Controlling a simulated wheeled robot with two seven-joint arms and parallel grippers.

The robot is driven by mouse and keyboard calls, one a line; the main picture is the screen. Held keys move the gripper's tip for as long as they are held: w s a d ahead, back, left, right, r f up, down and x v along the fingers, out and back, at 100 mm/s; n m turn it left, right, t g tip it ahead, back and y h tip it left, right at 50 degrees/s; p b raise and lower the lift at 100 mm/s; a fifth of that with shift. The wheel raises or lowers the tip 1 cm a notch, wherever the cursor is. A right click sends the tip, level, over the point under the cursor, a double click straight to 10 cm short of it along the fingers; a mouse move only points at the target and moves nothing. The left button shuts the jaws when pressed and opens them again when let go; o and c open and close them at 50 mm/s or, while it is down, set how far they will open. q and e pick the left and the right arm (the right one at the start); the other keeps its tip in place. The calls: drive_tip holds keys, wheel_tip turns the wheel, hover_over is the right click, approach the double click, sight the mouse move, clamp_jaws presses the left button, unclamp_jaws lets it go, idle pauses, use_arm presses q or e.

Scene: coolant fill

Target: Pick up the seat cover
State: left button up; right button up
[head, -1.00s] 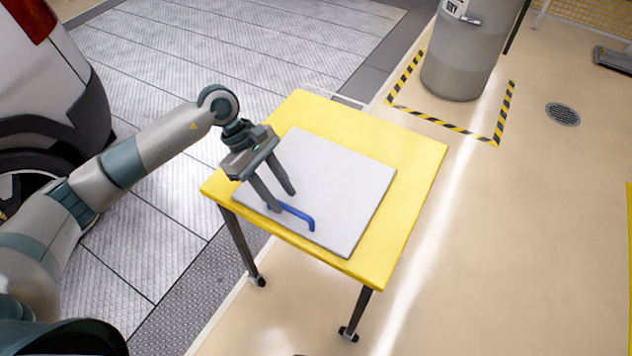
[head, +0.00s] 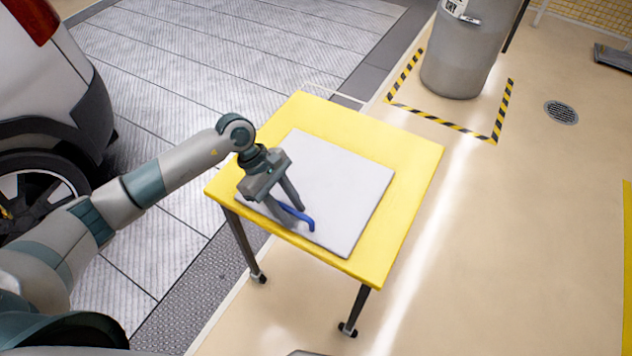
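A flat, pale grey square, seemingly the seat cover (head: 345,185), lies on the yellow table (head: 405,165). A blue handle (head: 308,224) shows at its near edge. My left gripper (head: 297,216) points down over this near edge, with its two fingers apart. The fingertips are close to the blue handle and hide part of it. I cannot tell whether they touch it or stand on both sides of it. My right gripper is not in view.
A vehicle (head: 60,90) stands at the left on metal floor plates. A grey drum (head: 462,55) stands at the back inside black-and-yellow floor tape (head: 440,122). The floor to the right of the table is clear, with a drain (head: 561,112) in it.

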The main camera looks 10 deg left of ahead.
use_arm(q)
drive_tip(key=shift+f+b, duration=0.25)
drive_tip(key=shift+b, duration=0.4)
idle(1.0)
drive_tip(key=shift+c, duration=0.7)
clamp_jaws()
idle(0.9)
